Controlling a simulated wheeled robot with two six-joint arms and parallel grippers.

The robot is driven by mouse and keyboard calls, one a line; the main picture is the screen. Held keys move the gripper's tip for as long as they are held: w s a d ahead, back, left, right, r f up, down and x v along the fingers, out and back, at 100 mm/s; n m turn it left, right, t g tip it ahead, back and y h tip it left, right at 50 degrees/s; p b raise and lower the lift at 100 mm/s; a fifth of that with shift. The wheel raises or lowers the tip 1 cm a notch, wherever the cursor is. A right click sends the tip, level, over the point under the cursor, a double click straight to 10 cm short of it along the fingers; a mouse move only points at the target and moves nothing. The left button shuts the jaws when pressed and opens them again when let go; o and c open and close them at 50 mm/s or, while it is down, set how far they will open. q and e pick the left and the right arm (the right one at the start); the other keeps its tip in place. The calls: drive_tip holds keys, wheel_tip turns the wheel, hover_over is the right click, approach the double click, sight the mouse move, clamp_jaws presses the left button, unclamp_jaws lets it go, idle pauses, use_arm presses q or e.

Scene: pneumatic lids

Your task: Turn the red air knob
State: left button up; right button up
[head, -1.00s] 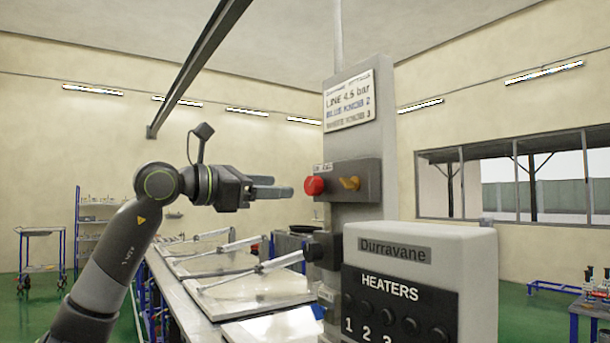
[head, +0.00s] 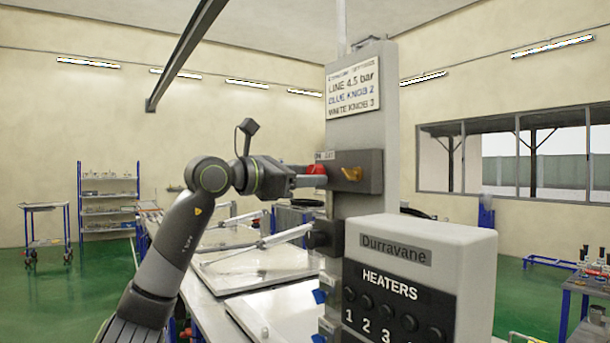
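The red air knob (head: 319,169) sits on the left side of a dark box (head: 365,166) on the grey column. My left gripper (head: 312,178) is at the knob, its fingers pointing right. One finger runs across the knob's lower part, and only the red upper part shows. A finger on the far side is hard to make out, so I cannot tell whether the gripper is closed on the knob or just around it. My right gripper is not in view.
A sign (head: 352,91) hangs above. A Durravane heater panel (head: 412,270) stands in front at the right. Lids with cylinders lie on the bench (head: 255,267) below my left arm.

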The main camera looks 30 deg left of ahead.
use_arm(q)
drive_tip(key=c, duration=0.7)
drive_tip(key=shift+n, duration=0.8)
drive_tip(key=shift+o, duration=0.2)
drive_tip(key=n, duration=0.5)
drive_tip(key=shift+b, duration=0.35)
drive_tip(key=n+b, duration=0.1)
drive_tip(key=n, duration=1)
drive_tip(key=shift+r+b, duration=0.1)
drive_tip(key=shift+b, duration=0.2)
drive_tip(key=shift+n, duration=0.3)
